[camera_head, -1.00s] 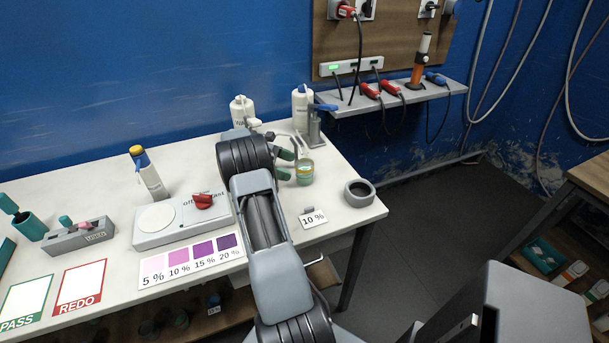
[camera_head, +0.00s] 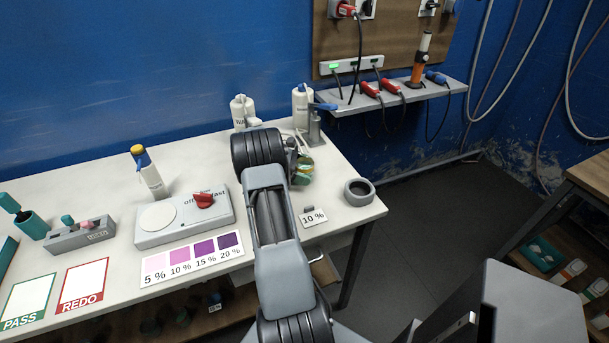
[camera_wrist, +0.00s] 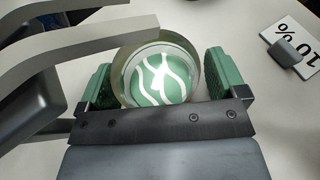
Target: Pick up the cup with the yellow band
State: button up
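The cup with the yellow band (camera_head: 306,162) stands on the right part of the table, its lower part hidden behind a green finger pad in the head view. In the wrist view I look down into the clear cup (camera_wrist: 158,76), with a green and white wavy pattern at its bottom. My gripper (camera_head: 299,168) is around the cup. In the wrist view the green pads of my gripper (camera_wrist: 158,82) stand on either side, with narrow gaps at the cup wall. The gripper looks open.
A grey ring holder (camera_head: 359,192) and a "10 %" card (camera_head: 313,218) are nearby. White bottles (camera_head: 302,107) stand behind. A scale-like device (camera_head: 184,219) is at left.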

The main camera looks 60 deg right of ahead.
jog(key=c, duration=1.1)
jog(key=shift+r, duration=0.1)
